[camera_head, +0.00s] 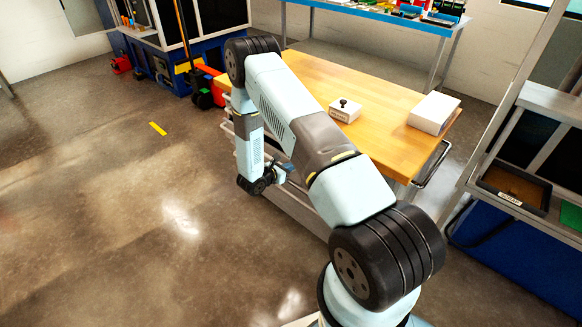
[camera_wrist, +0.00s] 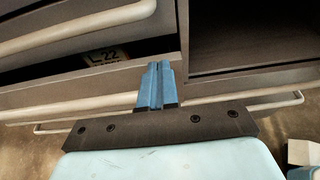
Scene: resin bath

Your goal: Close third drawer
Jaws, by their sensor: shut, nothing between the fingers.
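A grey drawer cabinet under a wooden worktop (camera_head: 385,95) shows in the head view, its front partly hidden by my arm. In the wrist view an upper drawer front with a pale bar handle (camera_wrist: 85,28) crosses the upper left. Below it is a dark gap with a label reading about "L-22" (camera_wrist: 106,55), above a lower drawer front (camera_wrist: 60,93) with a long pale handle (camera_wrist: 225,107). I cannot tell which is the third drawer. My gripper (camera_wrist: 158,66) is shut and empty, its blue fingertips close to the lower front's top edge; contact is unclear.
A dark open compartment (camera_wrist: 250,35) lies right of the drawers. A white box (camera_head: 434,113) and a small white block with a black knob (camera_head: 345,109) sit on the worktop. A shelf with a black tray (camera_head: 515,187) stands at right.

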